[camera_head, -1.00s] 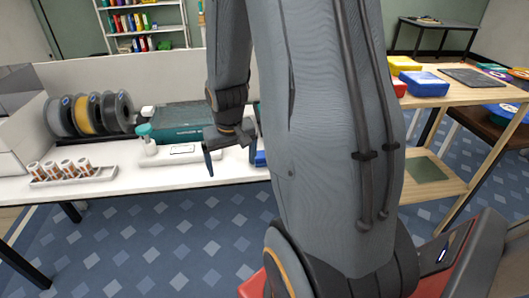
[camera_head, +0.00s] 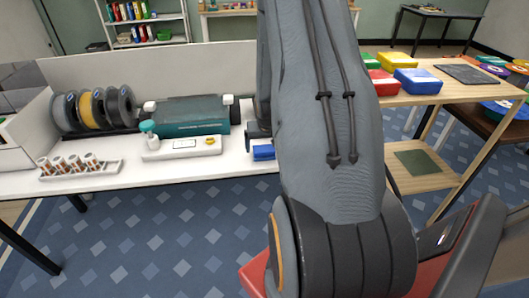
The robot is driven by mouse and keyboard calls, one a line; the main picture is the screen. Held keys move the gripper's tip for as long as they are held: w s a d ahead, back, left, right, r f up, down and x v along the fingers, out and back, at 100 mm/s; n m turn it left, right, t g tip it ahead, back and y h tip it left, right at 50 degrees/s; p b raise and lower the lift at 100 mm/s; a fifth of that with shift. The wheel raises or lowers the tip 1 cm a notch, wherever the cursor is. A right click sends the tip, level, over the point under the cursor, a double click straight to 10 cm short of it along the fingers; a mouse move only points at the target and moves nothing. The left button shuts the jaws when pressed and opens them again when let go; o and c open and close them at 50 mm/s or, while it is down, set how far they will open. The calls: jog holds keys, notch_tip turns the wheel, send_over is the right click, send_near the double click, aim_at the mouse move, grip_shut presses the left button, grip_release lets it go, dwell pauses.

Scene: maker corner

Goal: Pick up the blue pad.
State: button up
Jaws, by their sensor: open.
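A small blue block (camera_head: 263,152), which looks like the blue pad, lies on the white table near its front edge. Its right side is hidden behind my arm. My gripper (camera_head: 254,137) shows only in part at the left edge of my arm, just above and behind the blue block in the picture. It is open, and I see nothing held in it. Whether it touches the block cannot be told.
The white table (camera_head: 110,185) holds a teal machine (camera_head: 190,128), a white tray (camera_head: 160,154) with a pump bottle, a rack of small vials (camera_head: 82,167) and several spools (camera_head: 92,108). A wooden shelf (camera_head: 440,97) at right carries a blue box (camera_head: 418,80) and a red box (camera_head: 384,82).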

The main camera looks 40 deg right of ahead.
aim_at(264, 148)
jog(key=shift+x, duration=1.4)
jog(key=c, duration=1.1)
jog(key=shift+c, duration=0.2)
jog(key=shift+r, duration=0.15)
notch_tip(264, 148, up, 8)
jog(key=p, duration=0.3)
jog(key=shift+f, duration=0.2)
jog(key=shift+r+p, duration=1.15)
jog(key=shift+p, duration=0.2)
